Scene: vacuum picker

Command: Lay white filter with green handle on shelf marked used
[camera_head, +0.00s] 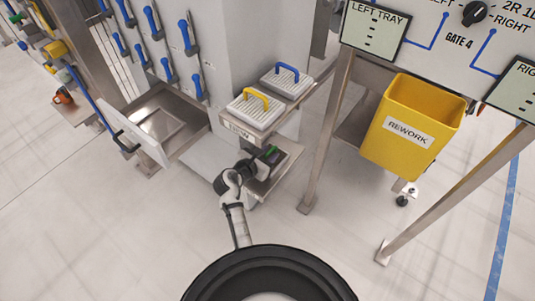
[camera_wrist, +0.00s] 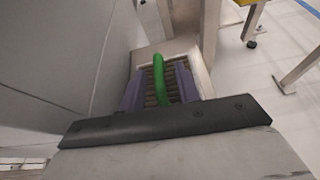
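The green handle (camera_head: 272,151) shows at the tip of my gripper (camera_head: 266,158), low over the lower shelf (camera_head: 286,168). In the wrist view, the green handle (camera_wrist: 162,78) stands between the two purple fingers of my gripper (camera_wrist: 160,86). The fingers are apart, with a gap on each side of the handle. Under it, the slatted filter face (camera_wrist: 151,92) looks brownish grey rather than white. No "used" mark is readable; my arm hides part of the lower shelf's front.
The upper shelf marked NEW (camera_head: 238,128) holds filters with a yellow handle (camera_head: 256,97) and a blue handle (camera_head: 287,70), just above my gripper. A yellow REWORK bin (camera_head: 412,122) hangs right. An open access door (camera_head: 140,130) stands left. Floor in front is clear.

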